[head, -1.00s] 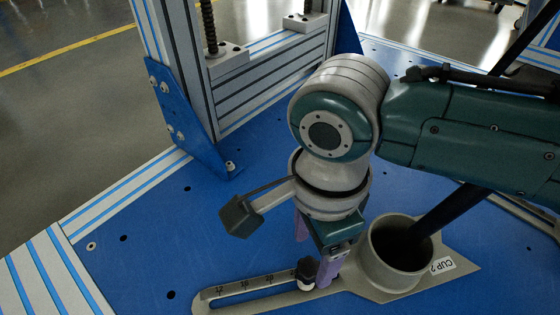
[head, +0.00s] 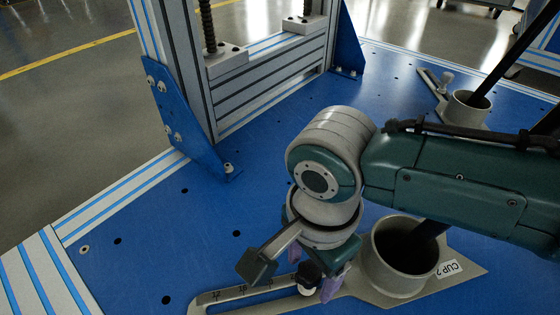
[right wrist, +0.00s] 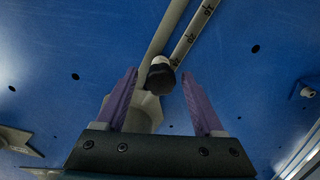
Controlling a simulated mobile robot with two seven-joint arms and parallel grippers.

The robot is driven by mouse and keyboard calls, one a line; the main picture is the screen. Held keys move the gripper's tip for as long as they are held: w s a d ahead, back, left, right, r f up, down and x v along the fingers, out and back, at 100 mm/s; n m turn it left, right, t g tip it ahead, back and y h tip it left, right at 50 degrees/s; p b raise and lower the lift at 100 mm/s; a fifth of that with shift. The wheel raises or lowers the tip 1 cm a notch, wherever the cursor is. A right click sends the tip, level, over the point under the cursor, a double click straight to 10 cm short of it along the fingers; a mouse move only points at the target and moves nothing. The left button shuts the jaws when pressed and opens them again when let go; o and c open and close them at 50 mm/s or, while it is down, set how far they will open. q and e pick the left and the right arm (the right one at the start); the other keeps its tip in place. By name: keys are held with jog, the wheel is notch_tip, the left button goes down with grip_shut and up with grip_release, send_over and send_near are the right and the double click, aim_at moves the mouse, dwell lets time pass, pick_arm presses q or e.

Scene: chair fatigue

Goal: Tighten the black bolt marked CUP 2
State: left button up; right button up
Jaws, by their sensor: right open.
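The black bolt (head: 308,275), a dark knob with a pale base, stands upright on the slotted arm of the grey CUP 2 bracket (head: 452,285). Its cup (head: 378,262) and label (head: 447,268) are right of it. My right gripper (head: 316,282) points down over the bolt, its purple fingers open. In the right wrist view, the bolt (right wrist: 161,76) lies between the spread fingertips of the right gripper (right wrist: 158,77), with gaps on both sides. In the head view the wrist partly covers the bolt and slot. My left gripper is not in view.
The bracket rests on a blue plate (head: 140,245) with holes. An upright metal frame (head: 185,90) with a blue gusset stands at the back left. A second cup (head: 465,108) with a pale knob is at the back right. Dark rods rise from both cups.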

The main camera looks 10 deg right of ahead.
jog(key=shift+n, duration=0.5)
jog(key=shift+r+n+p, duration=0.1)
jog(key=shift+n+p, duration=0.3)
jog(key=shift+n, duration=1.6)
jog(key=shift+c, duration=0.2)
